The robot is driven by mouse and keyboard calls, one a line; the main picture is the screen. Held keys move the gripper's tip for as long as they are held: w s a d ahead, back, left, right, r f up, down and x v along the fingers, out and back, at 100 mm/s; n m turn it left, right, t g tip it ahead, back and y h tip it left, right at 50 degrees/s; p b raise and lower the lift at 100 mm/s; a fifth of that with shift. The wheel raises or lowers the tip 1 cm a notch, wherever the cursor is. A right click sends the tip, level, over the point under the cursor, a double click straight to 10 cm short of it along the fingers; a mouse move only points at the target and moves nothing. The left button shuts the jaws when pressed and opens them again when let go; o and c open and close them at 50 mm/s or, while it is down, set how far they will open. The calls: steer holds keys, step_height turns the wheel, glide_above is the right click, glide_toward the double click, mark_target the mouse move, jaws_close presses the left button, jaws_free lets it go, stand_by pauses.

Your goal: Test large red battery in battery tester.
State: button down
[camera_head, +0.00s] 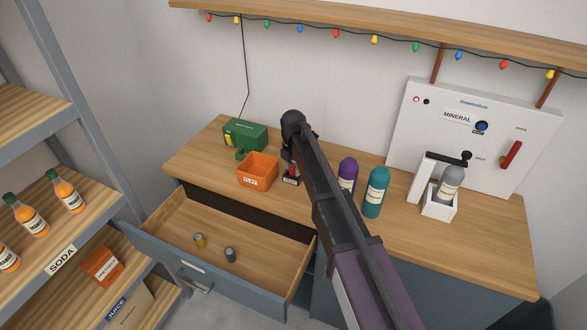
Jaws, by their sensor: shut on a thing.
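My gripper (290,162) hangs below the end of my dark arm, over the counter just right of the orange bin, and is largely hidden by the arm. It is shut on a small red thing (285,169), which looks like the large red battery; only a sliver of it shows. The green box at the back left of the counter (252,132), with a yellow part on its left front, looks like the battery tester. It stands apart from my gripper, to the left.
An orange bin marked FLAT (257,182) stands before the green box. The open drawer (255,257) holds a yellowish battery (200,240) and a teal one (230,254). Purple (348,172) and teal (376,190) bottles and a MINERAL machine (480,145) stand right. Shelves are left.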

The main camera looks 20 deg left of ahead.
steer(key=shift+f, duration=0.35)
steer(key=shift+s+d+b, duration=0.1)
steer(key=shift+s+b, duration=0.15)
steer(key=shift+b, duration=0.15)
steer(key=c, duration=1.4)
jaws_free()
steer(key=shift+s+d+f, duration=0.15)
steer(key=c, duration=1.2)
jaws_free()
steer(key=shift+f, duration=0.2)
steer(key=o, duration=1.2)
steer(key=shift+w+a, duration=0.2)
steer(key=shift+w, duration=0.1)
steer(key=shift+r, duration=0.1)
steer(key=shift+r, duration=0.1)
